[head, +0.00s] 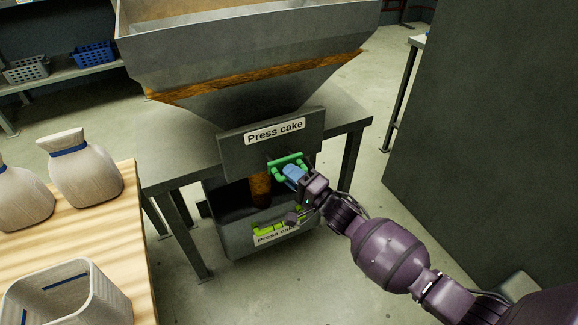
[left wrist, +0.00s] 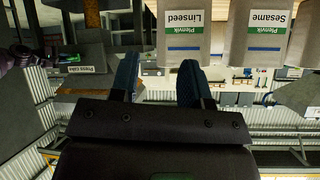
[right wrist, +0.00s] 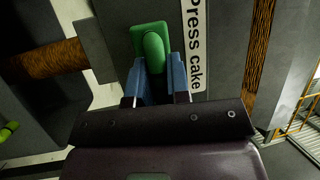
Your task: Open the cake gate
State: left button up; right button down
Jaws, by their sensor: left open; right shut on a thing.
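The cake gate (head: 228,153) is a dark grey plate with a white "Press cake" label, below the steel hopper (head: 250,50). Its green handle (head: 276,163) is on the plate's right part. My right gripper (head: 293,172) is shut on this handle; in the right wrist view its blue fingers (right wrist: 158,78) sit either side of the green handle (right wrist: 152,45). A brown column of cake (head: 260,188) shows below the plate, also in the right wrist view (right wrist: 45,60). My left gripper (left wrist: 158,75) is open and empty, seen only in the left wrist view.
A dark grey bin (head: 235,238) with a yellow-green handle (head: 268,229) and its own label stands under the gate. A wooden table (head: 110,215) at left holds sacks (head: 85,168) and a pale container (head: 65,295). A large dark panel (head: 480,120) stands at right.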

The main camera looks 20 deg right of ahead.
pick_arm(q)
jog(key=shift+w+d+r+g+p, duration=0.1)
jog(key=shift+d+r+g+p, duration=0.15)
jog(key=shift+p, duration=0.3)
pick_arm(e)
jog(key=shift+s, duration=1.5)
pick_arm(q)
jog(key=shift+a, duration=0.1)
pick_arm(e)
jog(key=c, duration=1.1)
grip_release()
jog(key=shift+d, duration=0.1)
pick_arm(q)
jog(key=shift+s+a+g+p, duration=0.25)
jog(key=shift+s+p, duration=0.2)
jog(key=shift+p, duration=0.5)
pick_arm(e)
jog(key=v, duration=1)
jog(key=shift+s, duration=0.4)
